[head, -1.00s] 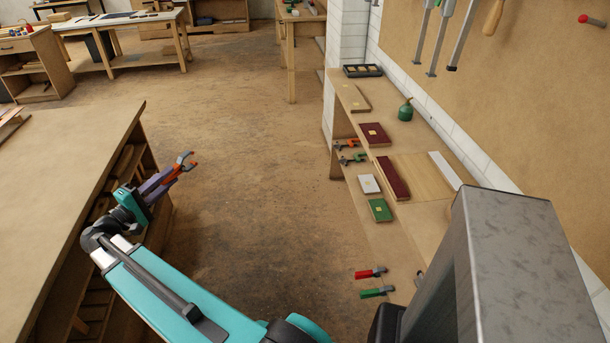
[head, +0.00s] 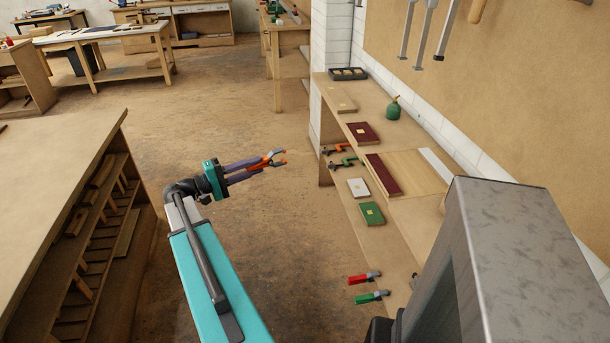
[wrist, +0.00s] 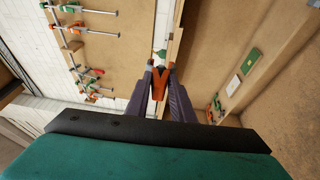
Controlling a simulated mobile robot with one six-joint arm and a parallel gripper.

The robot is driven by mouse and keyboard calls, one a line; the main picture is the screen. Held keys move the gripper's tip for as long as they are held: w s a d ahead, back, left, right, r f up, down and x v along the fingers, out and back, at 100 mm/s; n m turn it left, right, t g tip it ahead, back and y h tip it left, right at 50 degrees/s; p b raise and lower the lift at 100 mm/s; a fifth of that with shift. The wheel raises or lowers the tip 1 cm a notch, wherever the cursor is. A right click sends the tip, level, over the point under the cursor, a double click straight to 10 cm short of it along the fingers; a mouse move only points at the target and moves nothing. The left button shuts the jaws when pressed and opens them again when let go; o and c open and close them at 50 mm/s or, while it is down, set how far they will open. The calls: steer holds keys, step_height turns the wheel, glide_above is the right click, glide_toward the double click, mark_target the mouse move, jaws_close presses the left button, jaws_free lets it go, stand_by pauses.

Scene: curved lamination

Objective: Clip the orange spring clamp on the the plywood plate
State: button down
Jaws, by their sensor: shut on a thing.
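My gripper (head: 262,166) has purple fingers and is shut on an orange spring clamp (head: 276,157) with grey tips. The clamp also shows between the fingers in the wrist view (wrist: 159,83). It is held in the air over the floor, left of the wall bench and apart from it. A light wood-coloured plate (head: 341,104) with a small pale square lies near the bench's far end, beyond and right of my gripper. I cannot tell for certain which one is the plywood plate.
The wall bench (head: 362,92) carries dark red plates (head: 363,133), a white plate (head: 358,188), a green plate (head: 371,214) and a green bottle (head: 393,107). Another orange clamp (head: 336,149) and several other clamps sit along its front edge. A workbench (head: 55,160) stands left. Floor between is clear.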

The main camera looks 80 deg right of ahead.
steer(key=s+d+f+m+g+y+b, duration=0.1)
steer(key=s+d+y, duration=0.1)
steer(key=s, duration=0.6)
steer(key=s+d+f+m+g+y+b, duration=0.1)
steer(key=s+d+m+g+y+b, duration=0.1)
steer(key=s, duration=0.5)
steer(key=shift+s+d+f+m+y, duration=0.3)
steer(key=shift+s+d+f+y, duration=0.1)
steer(key=shift+d, duration=0.5)
steer(key=shift+s+d, duration=0.1)
steer(key=shift+s, duration=0.1)
steer(key=x, duration=1.1)
steer(key=shift+f+p, duration=0.15)
steer(key=shift+p, duration=0.2)
steer(key=shift+s+d, duration=0.1)
steer(key=shift+s, duration=0.1)
steer(key=shift+c, duration=2)
jaws_free()
steer(key=b+v, duration=0.1)
steer(key=v, duration=1.3)
steer(key=shift+f, duration=0.15)
